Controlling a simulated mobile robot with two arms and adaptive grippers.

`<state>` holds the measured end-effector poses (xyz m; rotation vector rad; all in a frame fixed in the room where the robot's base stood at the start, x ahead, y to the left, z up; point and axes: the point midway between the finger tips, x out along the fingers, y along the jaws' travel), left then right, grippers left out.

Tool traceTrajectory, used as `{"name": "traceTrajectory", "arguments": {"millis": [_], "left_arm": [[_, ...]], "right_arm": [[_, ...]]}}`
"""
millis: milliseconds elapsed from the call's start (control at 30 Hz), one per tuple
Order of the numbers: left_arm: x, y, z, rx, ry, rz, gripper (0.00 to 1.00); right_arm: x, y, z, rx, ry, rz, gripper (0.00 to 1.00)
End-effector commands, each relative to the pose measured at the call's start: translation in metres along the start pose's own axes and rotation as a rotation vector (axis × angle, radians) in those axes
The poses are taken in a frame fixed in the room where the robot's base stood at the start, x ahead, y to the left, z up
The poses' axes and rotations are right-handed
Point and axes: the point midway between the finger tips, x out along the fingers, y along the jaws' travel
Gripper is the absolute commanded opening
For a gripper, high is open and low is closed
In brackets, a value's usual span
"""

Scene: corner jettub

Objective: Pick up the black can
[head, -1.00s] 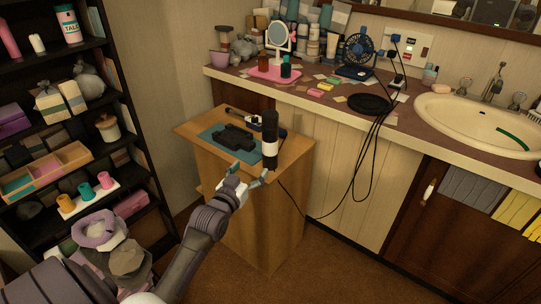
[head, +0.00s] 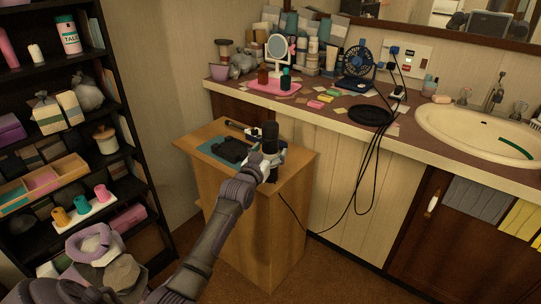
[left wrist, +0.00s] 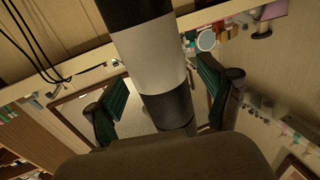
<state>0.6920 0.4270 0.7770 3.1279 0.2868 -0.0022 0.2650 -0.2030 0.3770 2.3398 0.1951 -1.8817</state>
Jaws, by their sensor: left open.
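The black can (head: 270,137) has a pale band around its middle and stands upright near the right front edge of the small wooden table (head: 215,174). My left gripper (head: 271,164) is at the can, its fingers around the lower part, which it partly hides. In the left wrist view the can (left wrist: 151,65) runs up between two green-padded fingers (left wrist: 163,98). The fingers are open, with a gap visible on both sides of it. My right gripper is not in view.
A dark object (head: 232,150) lies on a teal mat (head: 211,148) left of the can. A cluttered counter (head: 345,123) with a sink (head: 480,125) stands behind and right. A black cable hangs beside the table. A dark shelf (head: 131,150) is at left.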

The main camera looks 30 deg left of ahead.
Motion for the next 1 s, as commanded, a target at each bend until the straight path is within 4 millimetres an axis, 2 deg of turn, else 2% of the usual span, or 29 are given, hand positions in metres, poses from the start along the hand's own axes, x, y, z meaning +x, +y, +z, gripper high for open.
{"name": "traceTrajectory", "arguments": {"millis": [100, 333, 767, 1000], "left_arm": [[0.0092, -0.0006, -0.0001, 0.000, 0.002, -0.001, 0.81], [0.0098, -0.0006, -0.0003, 0.000, 0.001, -0.001, 0.81], [0.0096, -0.0007, -0.0002, 0.001, 0.001, -0.001, 0.10], [0.0097, -0.0007, -0.0016, 0.001, 0.003, -0.001, 0.08]], "right_arm": [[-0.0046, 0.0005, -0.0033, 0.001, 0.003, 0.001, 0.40], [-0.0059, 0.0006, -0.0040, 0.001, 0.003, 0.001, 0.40], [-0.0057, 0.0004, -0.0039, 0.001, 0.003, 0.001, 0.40], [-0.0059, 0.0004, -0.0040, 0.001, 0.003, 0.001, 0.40]]}}
